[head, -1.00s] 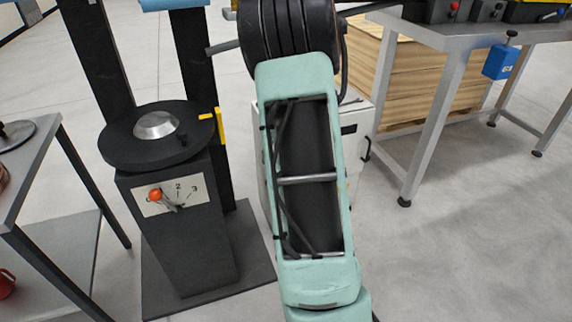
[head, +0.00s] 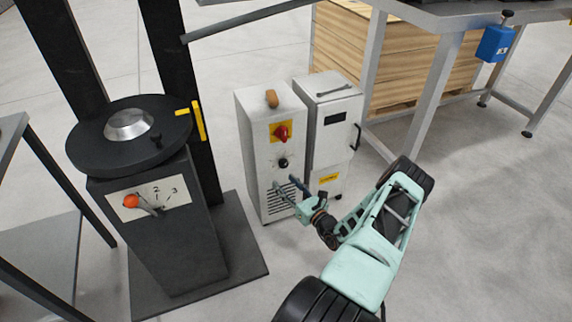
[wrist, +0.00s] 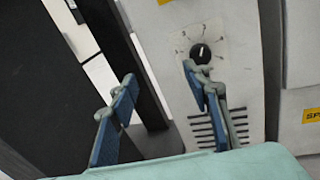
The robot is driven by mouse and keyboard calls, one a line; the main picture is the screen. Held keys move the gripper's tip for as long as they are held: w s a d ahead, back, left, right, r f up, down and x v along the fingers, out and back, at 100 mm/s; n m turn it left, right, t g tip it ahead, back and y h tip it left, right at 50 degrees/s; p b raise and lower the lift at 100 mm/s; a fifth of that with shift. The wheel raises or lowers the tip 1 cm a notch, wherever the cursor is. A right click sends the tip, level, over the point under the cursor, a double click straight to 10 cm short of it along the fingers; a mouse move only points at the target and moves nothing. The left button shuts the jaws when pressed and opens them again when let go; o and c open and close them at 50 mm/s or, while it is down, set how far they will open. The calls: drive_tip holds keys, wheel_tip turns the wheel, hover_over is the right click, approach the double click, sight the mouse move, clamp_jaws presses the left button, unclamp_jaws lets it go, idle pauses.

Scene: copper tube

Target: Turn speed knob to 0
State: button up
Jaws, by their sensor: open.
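A black round knob (head: 283,163) sits on the front of a white cabinet (head: 250,140), below a red switch on a yellow plate. In the wrist view the black knob (wrist: 203,53) has a white pointer line, roughly upward, and a ring of small printed marks, too small to read surely. My gripper (head: 289,185) is open and empty, in front of the cabinet and just below the knob in the head view. In the wrist view my gripper (wrist: 160,78) shows two blue-grey fingers spread apart. The right fingertip appears at the knob's lower left edge; contact cannot be told.
A dark machine with an orange-ball lever (head: 131,201) on a numbered plate stands left. A second white cabinet (head: 333,120) stands close on the right. A steel table and wooden crate (head: 390,60) are behind. Floor at right is clear.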

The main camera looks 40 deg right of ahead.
sight(285, 165)
drive_tip(key=s+d+f+m+h, duration=0.1)
drive_tip(key=d+f+m+h, duration=0.1)
drive_tip(key=d+m+h, duration=0.2)
drive_tip(key=b+x, duration=0.1)
drive_tip(key=x, duration=0.2)
drive_tip(key=b+x, duration=0.1)
drive_tip(key=x, duration=0.2)
drive_tip(key=b+x, duration=0.1)
drive_tip(key=x, duration=0.2)
drive_tip(key=shift+f, duration=0.4)
drive_tip(key=shift+w+d+r, duration=0.15)
drive_tip(key=shift+w, duration=0.55)
drive_tip(key=shift+c, duration=0.4)
drive_tip(key=c, duration=1.1)
